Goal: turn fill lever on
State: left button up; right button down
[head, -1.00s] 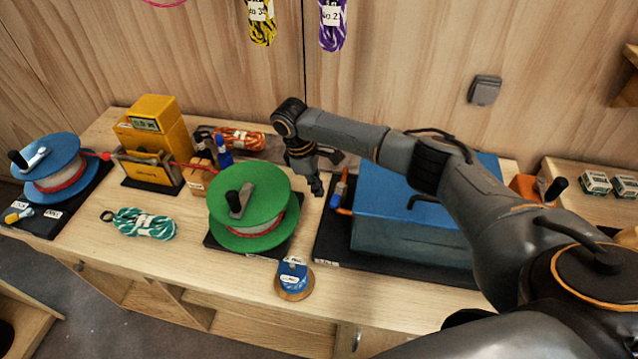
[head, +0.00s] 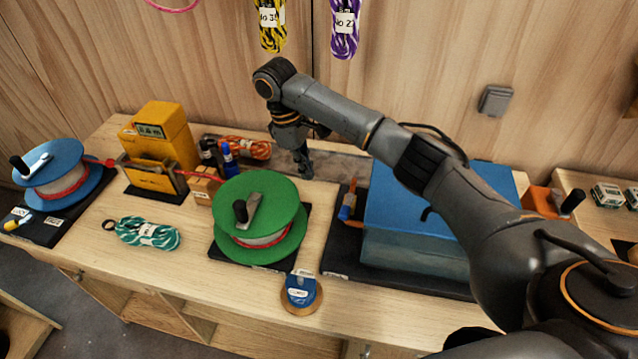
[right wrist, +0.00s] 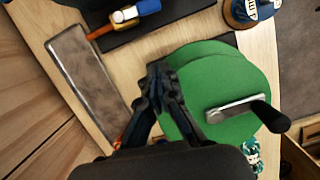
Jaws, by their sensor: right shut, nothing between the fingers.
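The small lever with a blue handle (right wrist: 146,8) and an orange pipe shows at the top of the right wrist view. In the head view the orange and blue lever fitting (head: 347,205) is at the left side of the blue-topped tank (head: 425,205), on a black base. Its exact angle is too small to tell. My right gripper (head: 306,172) is shut and empty, pointing down over the bench behind the green reel and left of the lever, apart from it. Its fingers (right wrist: 163,85) also show in the right wrist view. My left gripper is not in view.
A green reel with a crank (head: 262,210) stands in front of my right gripper. A yellow machine (head: 158,150), a blue reel (head: 60,165) and rope coils are farther left. A grey tray (right wrist: 88,80) lies behind.

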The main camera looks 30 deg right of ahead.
aim_at(347, 206)
jog(key=s+d+f+p, duration=0.1)
jog(key=f, duration=0.2)
jog(key=s+d+f+p, duration=0.2)
jog(key=f, duration=0.1)
jog(key=s+d+f+p, duration=0.1)
jog(key=f+p, duration=0.1)
jog(key=f, duration=0.1)
jog(key=shift+s+d+f, duration=0.25)
jog(key=shift+s, duration=0.1)
